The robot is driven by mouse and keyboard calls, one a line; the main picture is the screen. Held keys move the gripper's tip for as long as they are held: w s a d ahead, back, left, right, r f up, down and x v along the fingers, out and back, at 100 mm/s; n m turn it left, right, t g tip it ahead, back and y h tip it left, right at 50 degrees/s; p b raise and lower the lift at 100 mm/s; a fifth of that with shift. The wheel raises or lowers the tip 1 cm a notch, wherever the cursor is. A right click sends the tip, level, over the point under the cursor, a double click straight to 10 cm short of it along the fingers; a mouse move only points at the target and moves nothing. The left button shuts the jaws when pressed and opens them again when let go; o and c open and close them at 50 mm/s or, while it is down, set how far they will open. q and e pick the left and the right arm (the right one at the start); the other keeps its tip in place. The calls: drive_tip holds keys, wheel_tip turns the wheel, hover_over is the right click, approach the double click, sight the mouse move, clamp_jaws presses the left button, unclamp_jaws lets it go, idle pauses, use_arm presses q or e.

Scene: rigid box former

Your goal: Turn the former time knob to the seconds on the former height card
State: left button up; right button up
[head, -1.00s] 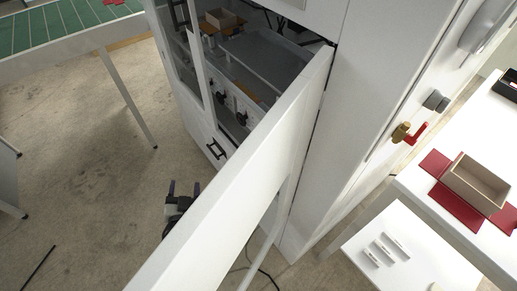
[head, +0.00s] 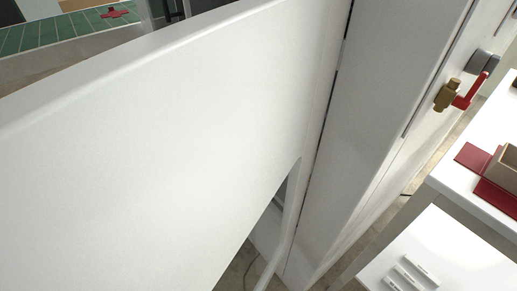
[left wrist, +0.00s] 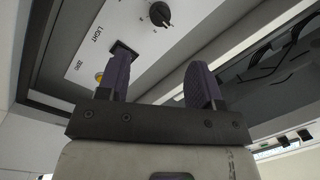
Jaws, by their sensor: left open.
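In the left wrist view my left gripper (left wrist: 158,70) is open and empty, its two dark fingers apart. Beyond the fingers is a light grey panel with a black round knob (left wrist: 160,14) that has a white pointer mark and small scale marks around it. Its name is not readable, so I cannot tell whether it is the time knob. The fingers do not touch the knob. The head view shows neither the knob nor my grippers; a white door hides that area. I cannot make out the height card in either view.
The panel also carries a black switch (left wrist: 123,50) by the word LIGHT and a yellow button (left wrist: 99,76). In the head view the open white door (head: 150,140) fills the left and middle. A red-handled brass valve (head: 455,95) and a white table (head: 440,250) are at right.

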use_arm(q)
drive_tip(key=shift+b+x, duration=3.9)
drive_tip(key=shift+x, duration=1.8)
drive_tip(key=shift+c, duration=0.2)
drive_tip(key=c, duration=0.9)
drive_tip(key=shift+o, duration=0.2)
